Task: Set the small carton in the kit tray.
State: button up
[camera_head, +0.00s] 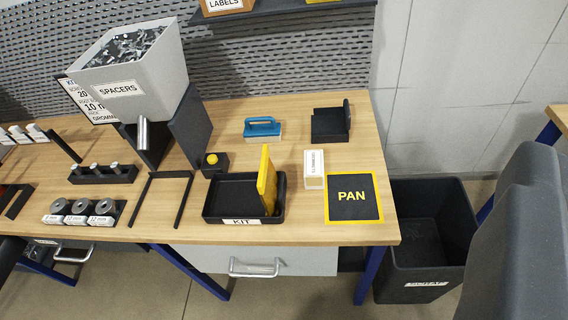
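The small carton (314,183) is a white box with printed text on it. It stands on the wooden bench, just right of the kit tray and left of the PAN mat. The kit tray (230,213) is black and shallow, with a KIT label on its front. A yellow upright piece (267,178) stands in the tray's right part, beside a dark divider. The tray's left part looks empty. I cannot make out my gripper's fingers. A large dark grey shape at the right edge appears to be part of my own body.
The black PAN mat (353,197) with a yellow border lies right of the carton. A black block with a yellow button (214,163) stands behind the tray. The SPACERS hopper (140,85) rises at left.

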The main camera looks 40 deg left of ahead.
aim_at(233, 200)
jog(key=u, duration=0.05)
jog(key=i, duration=1)
